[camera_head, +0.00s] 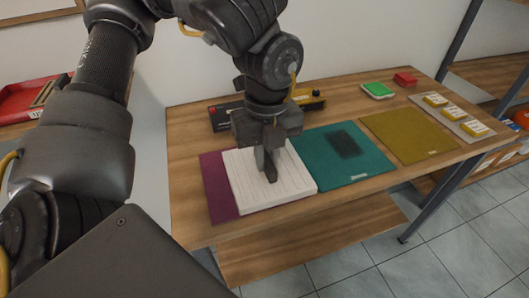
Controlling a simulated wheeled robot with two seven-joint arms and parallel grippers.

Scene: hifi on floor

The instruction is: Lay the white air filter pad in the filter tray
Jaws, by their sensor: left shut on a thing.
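The white air filter pad (243,187), with thin lines across its top, is at the left part of the wooden table, over a purple mat (215,190). I cannot tell whether the pad touches the mat. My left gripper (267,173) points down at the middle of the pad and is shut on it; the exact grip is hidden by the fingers. No thing is clearly recognisable as the filter tray. A teal mat (368,170) with a dark rectangular patch lies right of the pad. My right gripper is not in view.
An olive mat (405,133) lies right of the teal one. A grey strip with yellow-and-white blocks (453,112) is at the right edge. A green-topped item (378,90) and a red box (405,79) stand behind. A dark device (308,99) is behind my gripper.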

